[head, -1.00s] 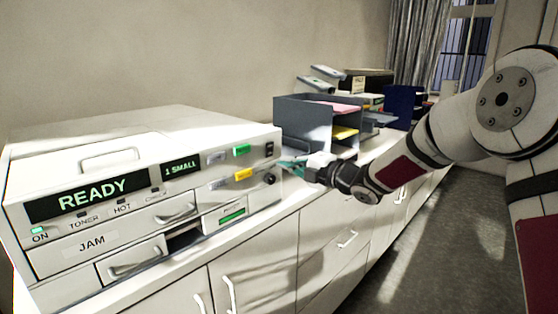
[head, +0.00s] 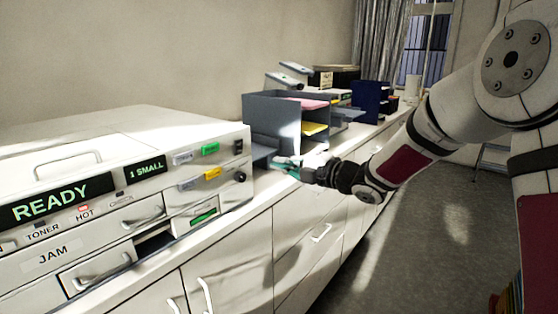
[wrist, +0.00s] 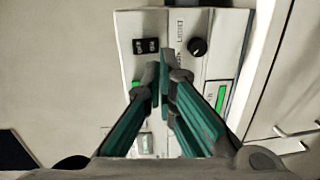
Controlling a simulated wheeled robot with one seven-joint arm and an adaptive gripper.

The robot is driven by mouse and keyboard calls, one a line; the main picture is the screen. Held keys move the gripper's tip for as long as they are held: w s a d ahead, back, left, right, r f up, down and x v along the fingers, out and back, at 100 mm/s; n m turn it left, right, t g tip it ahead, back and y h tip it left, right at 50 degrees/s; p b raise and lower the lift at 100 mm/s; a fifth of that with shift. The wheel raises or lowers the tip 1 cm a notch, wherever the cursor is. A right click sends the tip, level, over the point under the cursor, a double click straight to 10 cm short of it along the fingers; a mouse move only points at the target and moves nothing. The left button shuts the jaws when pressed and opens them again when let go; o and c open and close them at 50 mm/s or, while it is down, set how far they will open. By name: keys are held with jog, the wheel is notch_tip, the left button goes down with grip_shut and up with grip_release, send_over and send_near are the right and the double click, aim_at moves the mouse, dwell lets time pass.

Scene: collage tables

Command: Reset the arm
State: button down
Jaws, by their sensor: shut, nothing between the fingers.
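My gripper (head: 280,164) is shut and empty. In the head view it is held in the air at the right end of the printer-like machine (head: 90,129), above the counter's front edge. My arm reaches in from the right. In the wrist view the teal fingers (wrist: 160,88) meet at their tips. Beyond them is the machine's panel (wrist: 222,45) with a black knob (wrist: 198,46), a dark switch pair (wrist: 146,46) and a lit green label. The fingers hide part of the panel, and I cannot tell how far they are from it.
A grey paper organizer (head: 272,121) with pink and yellow sheets stands right of the machine. Blue holders (head: 369,97) stand farther back on the counter. White cabinets (head: 240,262) run below. The floor (head: 430,235) to the right is mostly clear.

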jog(key=s+d+r+m+h, duration=0.3)
jog(key=s+d+m+h, duration=0.35)
jog(key=d+m, duration=0.2)
jog(key=s+d+r+m+h, duration=0.3)
jog(key=s+d+m+h, duration=0.35)
jog(key=d, duration=0.25)
jog(key=s+f+m+g, duration=0.2)
jog(key=s+m, duration=0.2)
jog(key=s, duration=0.6)
jog(key=s+f+m+g, duration=0.2)
jog(key=s+f+m, duration=0.1)
jog(key=s, duration=0.6)
jog(key=s+d+f+m+g, duration=0.1)
jog(key=s+m, duration=0.4)
jog(key=s, duration=0.5)
jog(key=shift+s+f+m+g, duration=0.3)
jog(key=shift+f+g, duration=0.5)
